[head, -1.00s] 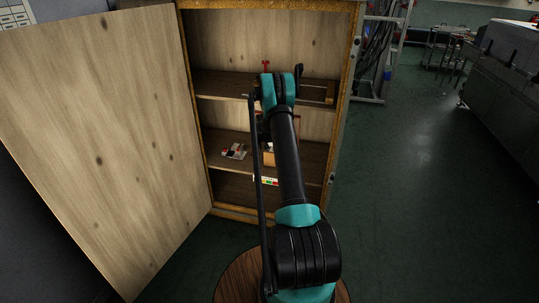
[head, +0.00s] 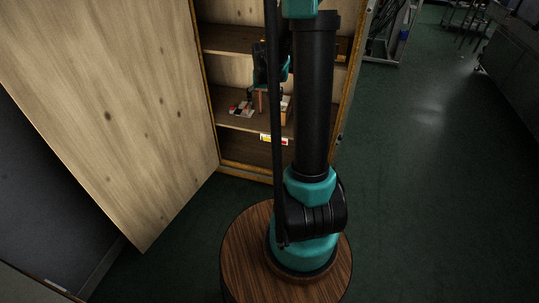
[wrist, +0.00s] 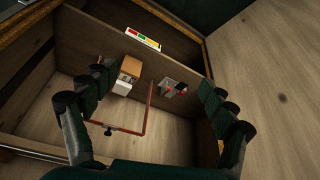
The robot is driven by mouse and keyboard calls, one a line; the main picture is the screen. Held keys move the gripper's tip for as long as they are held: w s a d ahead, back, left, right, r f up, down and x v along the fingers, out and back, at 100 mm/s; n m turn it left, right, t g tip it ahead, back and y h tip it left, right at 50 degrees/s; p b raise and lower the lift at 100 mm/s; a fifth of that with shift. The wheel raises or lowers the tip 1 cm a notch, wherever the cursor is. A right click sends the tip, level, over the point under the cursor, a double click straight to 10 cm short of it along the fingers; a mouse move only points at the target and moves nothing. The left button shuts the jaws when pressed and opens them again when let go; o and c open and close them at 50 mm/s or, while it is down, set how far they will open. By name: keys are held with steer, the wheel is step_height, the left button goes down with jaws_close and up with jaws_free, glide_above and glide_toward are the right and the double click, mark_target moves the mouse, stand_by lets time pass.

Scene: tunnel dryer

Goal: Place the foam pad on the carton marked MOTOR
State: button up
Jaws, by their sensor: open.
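My gripper (wrist: 158,82) is open and empty, its fingers spread on both sides of the wrist view. In the head view my gripper (head: 265,90) is inside the open cabinet, partly hidden by my arm. A brown carton (wrist: 131,66) stands on the cabinet's middle shelf, with a white block (wrist: 122,87) against it. The brown carton also shows in the head view (head: 287,115), partly covered. No MOTOR marking is readable. I cannot identify the foam pad for certain. A small grey item with red and dark parts (wrist: 172,88) lies beside the carton; it also shows in the head view (head: 241,108).
A thin red bar frame (wrist: 149,110) crosses the wrist view between the fingers. A coloured label (head: 273,139) is on the shelf edge. The cabinet door (head: 110,110) stands open at left. The cabinet side wall (head: 350,90) bounds the right.

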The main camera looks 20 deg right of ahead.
steer(key=s+a+f+n, duration=0.1)
steer(key=s+a, duration=0.2)
steer(key=s, duration=1.1)
steer(key=s+a+f+n+y, duration=0.1)
steer(key=s+a, duration=0.3)
steer(key=s, duration=1)
steer(key=shift+f+n, duration=0.15)
steer(key=shift+n, duration=0.35)
